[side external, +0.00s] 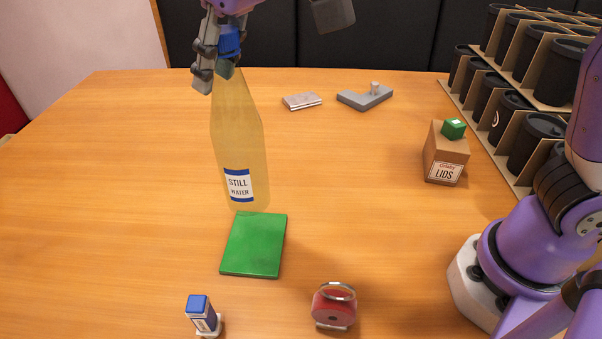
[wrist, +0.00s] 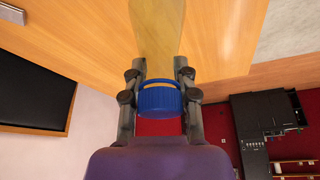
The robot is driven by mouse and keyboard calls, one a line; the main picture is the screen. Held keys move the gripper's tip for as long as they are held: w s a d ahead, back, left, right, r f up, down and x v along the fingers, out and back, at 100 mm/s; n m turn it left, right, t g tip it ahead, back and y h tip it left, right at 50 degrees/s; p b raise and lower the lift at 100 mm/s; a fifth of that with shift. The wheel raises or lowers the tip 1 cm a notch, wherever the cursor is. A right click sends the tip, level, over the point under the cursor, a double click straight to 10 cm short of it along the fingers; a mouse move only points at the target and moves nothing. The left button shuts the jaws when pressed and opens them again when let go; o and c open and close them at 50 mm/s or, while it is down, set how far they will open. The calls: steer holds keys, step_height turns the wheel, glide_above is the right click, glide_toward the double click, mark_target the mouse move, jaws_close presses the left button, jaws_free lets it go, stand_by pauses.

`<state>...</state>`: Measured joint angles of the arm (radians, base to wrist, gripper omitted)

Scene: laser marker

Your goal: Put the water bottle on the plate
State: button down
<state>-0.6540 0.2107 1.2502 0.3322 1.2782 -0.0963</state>
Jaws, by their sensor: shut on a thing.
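The water bottle (side external: 238,140) is tall, yellowish and see-through, with a blue cap and a "STILL WATER" label. It hangs nearly upright with a slight tilt. My gripper (side external: 222,60) is shut on its neck, just under the cap. The wrist view shows the blue cap (wrist: 160,99) between my two fingers (wrist: 157,76), with the bottle body beyond. A flat green square (side external: 254,245), which looks like the plate, lies on the table. The bottle's base is just behind the square's far edge in the side view; I cannot tell the gap between them.
A small blue-topped item (side external: 202,315) and a red round device (side external: 334,305) stand near the front. Two grey metal pieces (side external: 366,96) lie behind. The left table is clear.

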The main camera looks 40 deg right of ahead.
mark_target(228, 132)
steer(key=f, duration=0.8)
steer(key=shift+s+a+f, duration=0.1)
steer(key=shift+s+a, duration=0.15)
steer(key=shift+f, duration=0.1)
steer(key=c, duration=0.6)
jaws_free()
